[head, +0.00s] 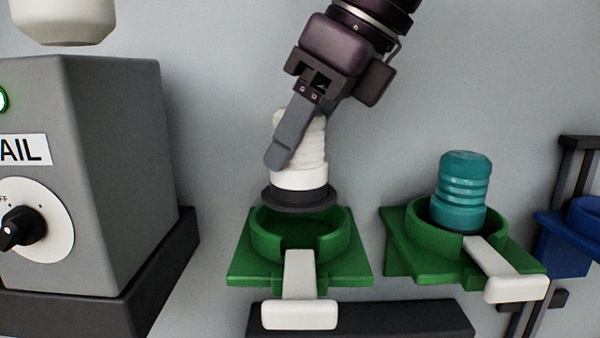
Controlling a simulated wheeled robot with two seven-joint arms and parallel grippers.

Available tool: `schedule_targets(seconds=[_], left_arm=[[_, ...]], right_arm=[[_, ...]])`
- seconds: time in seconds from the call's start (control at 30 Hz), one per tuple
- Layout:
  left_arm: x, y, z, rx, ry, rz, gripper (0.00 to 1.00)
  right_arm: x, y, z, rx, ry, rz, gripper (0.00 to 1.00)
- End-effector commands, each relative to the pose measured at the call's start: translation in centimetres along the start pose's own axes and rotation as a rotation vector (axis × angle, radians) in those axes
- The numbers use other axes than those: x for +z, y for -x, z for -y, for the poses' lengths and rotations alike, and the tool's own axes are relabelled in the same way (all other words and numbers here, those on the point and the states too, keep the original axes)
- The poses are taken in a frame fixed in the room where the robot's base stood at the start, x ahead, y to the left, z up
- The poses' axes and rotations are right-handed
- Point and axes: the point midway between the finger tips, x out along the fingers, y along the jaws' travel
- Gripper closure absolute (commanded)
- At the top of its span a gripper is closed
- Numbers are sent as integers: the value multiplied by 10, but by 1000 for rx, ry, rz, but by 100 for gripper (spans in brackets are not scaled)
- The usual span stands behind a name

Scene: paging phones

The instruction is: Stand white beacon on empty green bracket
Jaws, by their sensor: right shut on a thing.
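The white beacon (299,178) has a ribbed white body and a dark grey round base. My right gripper (289,145) comes down from the top and is shut on its upper part. The beacon is about upright, with its base just above the rear of the empty green bracket (243,262); whether it touches the rim I cannot tell. This bracket has a round open ring and a white tab (298,280) at its front. My left gripper is not in view.
A second green bracket (401,250) at the right holds a teal beacon (460,190). A blue bracket (565,240) is at the right edge. A grey box (115,170) with a black knob (20,229) stands at the left. A dark bar (400,318) lies below.

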Motion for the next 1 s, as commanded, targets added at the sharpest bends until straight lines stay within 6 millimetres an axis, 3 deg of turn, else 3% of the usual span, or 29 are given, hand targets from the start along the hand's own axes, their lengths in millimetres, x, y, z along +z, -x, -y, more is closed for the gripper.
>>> schedule_targets(seconds=[0.33, 0.77, 0.8, 0.93, 1.0], left_arm=[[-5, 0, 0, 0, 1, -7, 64], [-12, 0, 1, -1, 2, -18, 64], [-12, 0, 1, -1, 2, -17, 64], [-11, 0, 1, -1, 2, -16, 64], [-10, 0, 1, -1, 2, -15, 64]], right_arm=[[-19, -33, 0, 2, 1, 5, 86], [-22, -38, 0, -2, 1, 6, 86], [-23, -39, 0, -2, 0, 4, 45], [-22, -39, 0, -2, 0, 4, 29], [-22, -39, 0, -2, 0, 4, 28]])
